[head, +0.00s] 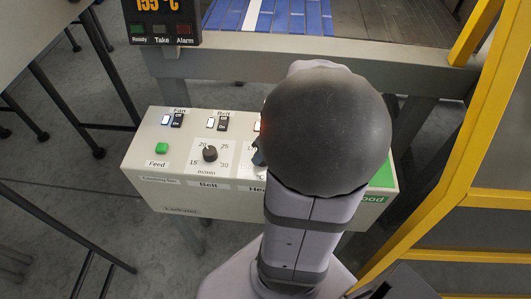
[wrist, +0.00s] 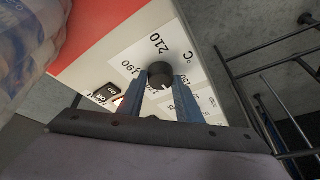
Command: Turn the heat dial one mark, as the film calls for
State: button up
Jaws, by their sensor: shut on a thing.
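The heat dial (wrist: 160,70) is a round black knob on a white scale plate. The plate (wrist: 150,46) shows 190, 210 and °C, with other marks partly hidden. My gripper (wrist: 161,82) has its two blue fingers on either side of the knob, shut on it. I cannot tell exactly which mark the knob points to. The display (head: 161,16) at top left reads 155 °C.
The control box (head: 185,206) also carries a green Feed button (head: 161,148), a Belt dial (head: 210,153) and switches (head: 177,120) along its back. A yellow frame (head: 440,200) stands close at right. A translucent bundle (wrist: 28,40) shows at upper left in the wrist view.

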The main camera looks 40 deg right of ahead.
jog(key=m, duration=0.1)
jog(key=m+h, duration=0.1)
jog(key=m, duration=0.1)
jog(key=m+h, duration=0.1)
jog(key=m, duration=0.1)
jog(key=shift+a, duration=0.25)
jog(key=shift+w+a+m+g+h+b, duration=0.15)
jog(key=shift+m+h+b, duration=0.25)
jog(key=shift+m, duration=0.8)
jog(key=shift+s+d+m+g+h+b, duration=0.2)
jog(key=shift+m+h, duration=0.3)
jog(key=shift+m, duration=1)
jog(key=o, duration=1)
jog(key=shift+a, duration=0.2)
jog(key=shift+o, duration=0.2)
jog(key=shift+r, duration=0.55)
notch_tip(320, 180, up, 9)
jog(key=p, duration=0.7)
